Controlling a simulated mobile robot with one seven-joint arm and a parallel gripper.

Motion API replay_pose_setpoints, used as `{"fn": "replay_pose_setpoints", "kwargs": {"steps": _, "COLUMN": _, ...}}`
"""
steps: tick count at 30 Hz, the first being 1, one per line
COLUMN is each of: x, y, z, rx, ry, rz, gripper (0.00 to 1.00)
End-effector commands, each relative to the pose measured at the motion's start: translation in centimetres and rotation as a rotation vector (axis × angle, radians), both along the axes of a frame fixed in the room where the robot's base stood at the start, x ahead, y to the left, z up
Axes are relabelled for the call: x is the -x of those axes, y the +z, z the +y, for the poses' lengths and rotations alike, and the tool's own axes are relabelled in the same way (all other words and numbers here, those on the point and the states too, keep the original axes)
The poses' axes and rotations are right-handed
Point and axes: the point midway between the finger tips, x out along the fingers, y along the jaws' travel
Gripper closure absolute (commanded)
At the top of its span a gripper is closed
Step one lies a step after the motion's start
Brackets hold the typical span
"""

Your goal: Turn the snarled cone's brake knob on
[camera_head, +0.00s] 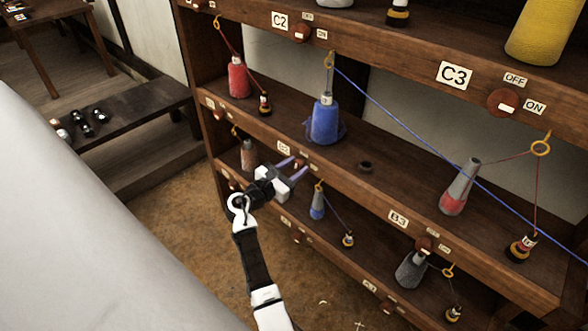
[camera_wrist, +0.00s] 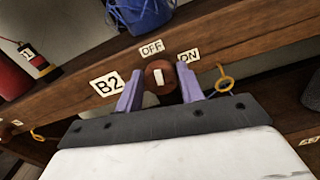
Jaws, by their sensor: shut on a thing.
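The snarled cone is the blue cone (camera_head: 325,122) on the middle shelf, with loose yarn bunched around its base; its lower part also shows at the top of the wrist view (camera_wrist: 150,14). Below it, on the shelf's front edge, is the round red-brown brake knob (camera_wrist: 160,82) beside the B2 label (camera_wrist: 107,86). The knob's white mark stands nearly upright in the wrist view, toward the OFF label (camera_wrist: 152,48); the ON label (camera_wrist: 188,57) is to the right, partly behind a finger. My gripper (camera_head: 299,168) is shut on the knob, one purple finger on each side.
A yellow ring (camera_wrist: 225,86) sticks out just right of my gripper. A red cone (camera_head: 238,78) stands left and a grey-red cone (camera_head: 459,188) right.

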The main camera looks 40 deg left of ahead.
Motion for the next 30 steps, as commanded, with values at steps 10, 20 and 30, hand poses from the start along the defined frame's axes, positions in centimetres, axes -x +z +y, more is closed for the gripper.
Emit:
{"fn": "replay_pose_setpoints", "kwargs": {"steps": 10, "x": -0.06, "y": -0.40, "z": -0.25, "rx": -0.317, "ry": -0.003, "rz": -0.025, "gripper": 0.85}}
{"fn": "replay_pose_setpoints", "kwargs": {"steps": 20, "x": -0.04, "y": -0.54, "z": -0.30, "rx": -0.630, "ry": -0.001, "rz": -0.049, "gripper": 0.85}}
{"fn": "replay_pose_setpoints", "kwargs": {"steps": 30, "x": 0.00, "y": -0.72, "z": -0.36, "rx": -0.951, "ry": -0.001, "rz": -0.076, "gripper": 0.85}}
